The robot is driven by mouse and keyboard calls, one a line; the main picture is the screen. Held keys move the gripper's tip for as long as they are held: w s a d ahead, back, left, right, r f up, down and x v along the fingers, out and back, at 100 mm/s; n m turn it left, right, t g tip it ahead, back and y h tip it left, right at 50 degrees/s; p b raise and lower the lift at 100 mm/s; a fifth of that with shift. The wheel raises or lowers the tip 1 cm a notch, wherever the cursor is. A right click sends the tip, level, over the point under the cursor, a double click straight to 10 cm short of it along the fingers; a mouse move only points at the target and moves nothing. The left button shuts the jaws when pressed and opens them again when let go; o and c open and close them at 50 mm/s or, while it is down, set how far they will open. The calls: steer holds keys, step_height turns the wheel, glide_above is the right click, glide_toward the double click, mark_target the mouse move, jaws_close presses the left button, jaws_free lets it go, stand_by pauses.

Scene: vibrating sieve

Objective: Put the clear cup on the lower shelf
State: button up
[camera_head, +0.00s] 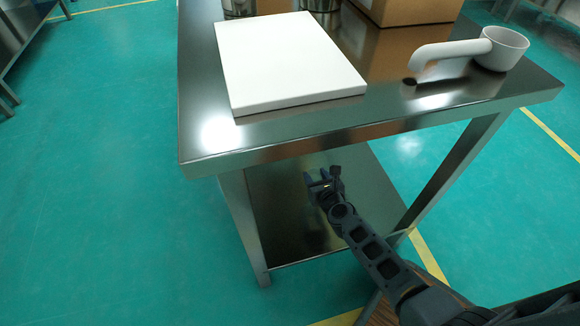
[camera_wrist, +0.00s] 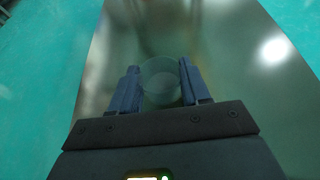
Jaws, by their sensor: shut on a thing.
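The clear cup (camera_wrist: 160,76) shows in the wrist view as a round, see-through shape between the two fingers. My gripper (camera_wrist: 161,85) is shut on it. In the head view my gripper (camera_head: 322,181) reaches under the table top, over the lower shelf (camera_head: 285,238). The cup cannot be made out clearly in the head view. The lower shelf is a shiny metal plate between the table legs, and it also fills the middle of the wrist view (camera_wrist: 235,70). I cannot tell whether the cup touches the shelf.
The metal table top (camera_head: 300,136) hangs over my gripper. A white board (camera_head: 285,62), a white handled scoop (camera_head: 498,48) and a cardboard box (camera_head: 415,10) are on it. Table legs (camera_head: 243,225) stand at the shelf's sides. The shelf surface around the cup looks clear.

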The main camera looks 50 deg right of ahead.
steer(key=b, duration=0.3)
glide_above(291, 190)
step_height(291, 190, down, 5)
steer(key=shift+w+d+f, duration=0.1)
steer(key=shift+w+f, duration=0.05)
steer(key=shift+f+b, duration=1.7)
steer(key=shift+f, duration=0.2)
steer(key=shift+f, duration=0.15)
steer(key=o, duration=1)
steer(key=shift+o, duration=0.2)
